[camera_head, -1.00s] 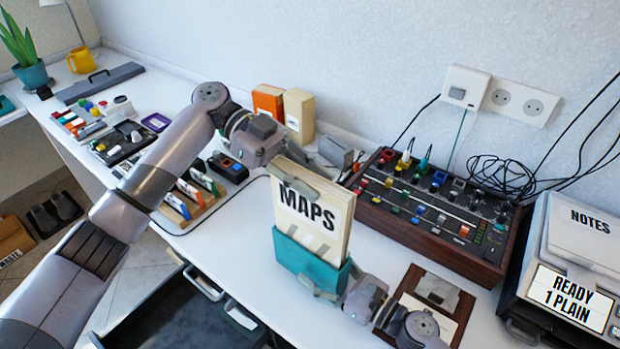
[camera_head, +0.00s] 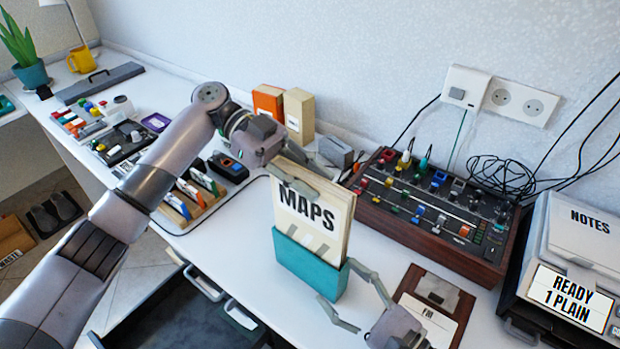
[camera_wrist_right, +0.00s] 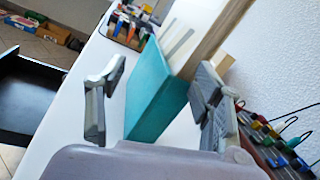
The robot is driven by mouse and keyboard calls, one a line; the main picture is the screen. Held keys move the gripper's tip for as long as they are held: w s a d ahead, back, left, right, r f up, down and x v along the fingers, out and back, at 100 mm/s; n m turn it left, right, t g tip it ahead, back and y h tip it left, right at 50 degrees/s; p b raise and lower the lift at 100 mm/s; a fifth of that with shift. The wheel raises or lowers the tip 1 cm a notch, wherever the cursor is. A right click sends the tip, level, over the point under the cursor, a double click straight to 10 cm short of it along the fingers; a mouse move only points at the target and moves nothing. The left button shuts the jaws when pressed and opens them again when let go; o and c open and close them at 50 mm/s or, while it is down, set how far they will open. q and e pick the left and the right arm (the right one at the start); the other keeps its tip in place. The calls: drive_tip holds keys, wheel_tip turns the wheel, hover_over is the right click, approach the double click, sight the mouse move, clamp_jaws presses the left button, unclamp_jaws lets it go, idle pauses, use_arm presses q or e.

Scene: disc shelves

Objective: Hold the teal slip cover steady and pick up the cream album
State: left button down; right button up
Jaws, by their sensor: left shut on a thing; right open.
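The cream album (camera_head: 320,235), labelled MAPS, stands upright with its lower part inside the teal slip cover (camera_head: 308,264) on the white desk. My left gripper (camera_head: 312,176) is shut on the album's top edge. My right gripper (camera_head: 336,280) is open at the cover's lower right, one finger on each side of it. In the right wrist view, the fingers (camera_wrist_right: 160,72) stand apart on either side of the teal cover (camera_wrist_right: 158,95), with a visible gap on the left; contact on the right cannot be told. The cover's underside is hidden.
A wooden-sided mixer (camera_head: 430,215) stands behind on the right. A machine labelled NOTES (camera_head: 585,235) is at far right. A pen rack (camera_head: 192,205) lies left. An open drawer (camera_head: 185,315) is below the desk edge.

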drive_tip(key=s+a+f+m+g, duration=0.1)
drive_tip(key=s+a+f+g, duration=0.2)
drive_tip(key=s+a+f, duration=0.7)
drive_tip(key=s+f+m+g+h, duration=0.1)
drive_tip(key=s+f+m+h, duration=0.1)
drive_tip(key=s+f+m, duration=0.3)
drive_tip(key=shift+s+f+g, duration=0.3)
drive_tip(key=shift+s+f, duration=1.35)
drive_tip(key=shift+f, duration=1.2)
